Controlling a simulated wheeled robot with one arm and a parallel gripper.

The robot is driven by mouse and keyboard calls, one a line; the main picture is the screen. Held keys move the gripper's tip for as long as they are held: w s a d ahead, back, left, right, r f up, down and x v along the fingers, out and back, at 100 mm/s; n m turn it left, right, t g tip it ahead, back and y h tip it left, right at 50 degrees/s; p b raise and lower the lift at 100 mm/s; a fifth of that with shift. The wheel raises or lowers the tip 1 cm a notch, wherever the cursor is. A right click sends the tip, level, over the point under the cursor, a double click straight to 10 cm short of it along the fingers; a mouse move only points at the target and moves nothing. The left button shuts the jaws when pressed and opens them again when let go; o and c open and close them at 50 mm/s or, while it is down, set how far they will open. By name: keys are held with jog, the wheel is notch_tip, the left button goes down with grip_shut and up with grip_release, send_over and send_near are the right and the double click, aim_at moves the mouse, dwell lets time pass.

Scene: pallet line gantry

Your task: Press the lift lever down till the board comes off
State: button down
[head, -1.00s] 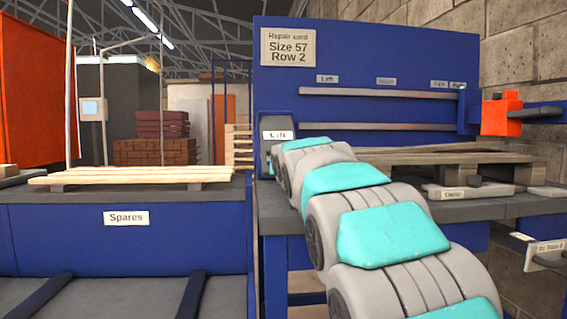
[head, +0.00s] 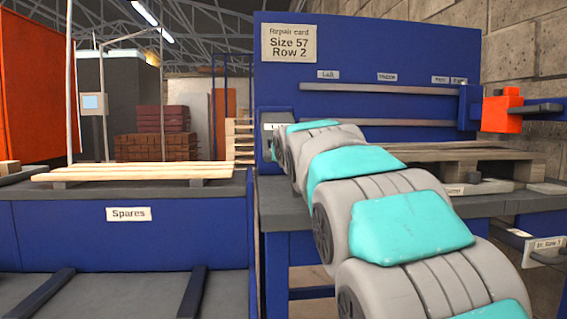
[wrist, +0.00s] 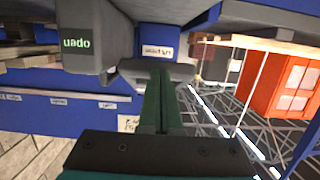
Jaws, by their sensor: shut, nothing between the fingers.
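My gripper (wrist: 163,78) shows in the wrist view as two dark green fingers pressed together, with nothing between them. Their tips overlap a dark grey crossbar (wrist: 132,72), which may be the lift lever; I cannot tell whether they touch it. In the head view the lift station (head: 270,130) stands at the bench's left end, its label partly covered by my arm. My gripper and the lever are hidden there. The pallet (head: 470,155) with its grey boards lies on the bench to the right, partly behind my arm.
A dark grey block (wrist: 95,35) with a green "open" label is close left of the fingers in the wrist view. The spares bin (head: 60,225) with pale boards (head: 130,171) stands left. A blue back panel (head: 400,50) and an orange block (head: 501,112) border the bench.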

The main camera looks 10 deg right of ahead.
jog(key=shift+s+f, duration=0.8)
jog(key=shift+s, duration=0.65)
jog(key=shift+s+f, duration=0.75)
jog(key=shift+s, duration=0.75)
jog(key=shift+s+f, duration=0.8)
jog(key=shift+s, duration=0.65)
